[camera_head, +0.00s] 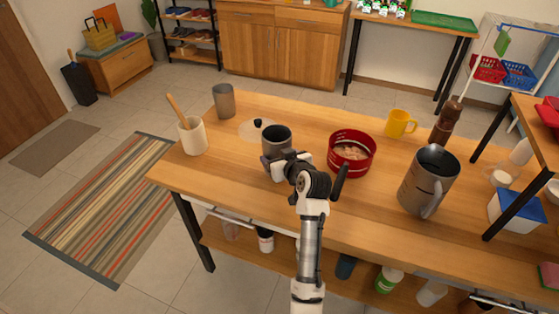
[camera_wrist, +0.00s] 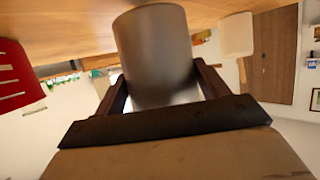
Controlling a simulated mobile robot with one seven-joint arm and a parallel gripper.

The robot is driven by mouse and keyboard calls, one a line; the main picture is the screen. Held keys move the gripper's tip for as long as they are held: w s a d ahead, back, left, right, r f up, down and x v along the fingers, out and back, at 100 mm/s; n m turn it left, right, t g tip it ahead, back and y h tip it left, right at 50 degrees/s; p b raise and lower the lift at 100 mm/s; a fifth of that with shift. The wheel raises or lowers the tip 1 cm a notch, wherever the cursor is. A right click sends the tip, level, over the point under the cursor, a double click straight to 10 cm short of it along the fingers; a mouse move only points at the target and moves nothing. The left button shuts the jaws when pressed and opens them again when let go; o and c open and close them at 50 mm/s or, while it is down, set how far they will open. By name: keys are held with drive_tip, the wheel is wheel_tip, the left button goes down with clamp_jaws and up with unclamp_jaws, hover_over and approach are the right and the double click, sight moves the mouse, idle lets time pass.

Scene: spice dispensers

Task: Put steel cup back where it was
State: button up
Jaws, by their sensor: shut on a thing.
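A grey steel cup (camera_head: 276,138) stands upright at the middle of the wooden table (camera_head: 240,187), held by my gripper (camera_head: 281,161). In the wrist view the cup (camera_wrist: 156,48) fills the space between my two dark fingers, which are shut on its sides. I cannot tell whether its base touches the tabletop. A second grey cup (camera_head: 224,100) stands at the table's far left edge, apart from my gripper.
A cream utensil holder (camera_head: 193,137), yellow mug (camera_head: 400,123) and metal pitcher (camera_head: 427,181) stand around. The left front tabletop is clear.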

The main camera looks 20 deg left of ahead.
drive_tip(key=shift+f, duration=1.05)
drive_tip(key=shift+f, duration=0.1)
drive_tip(key=o, duration=1.1)
drive_tip(key=b+v, duration=0.2)
drive_tip(key=v, duration=1)
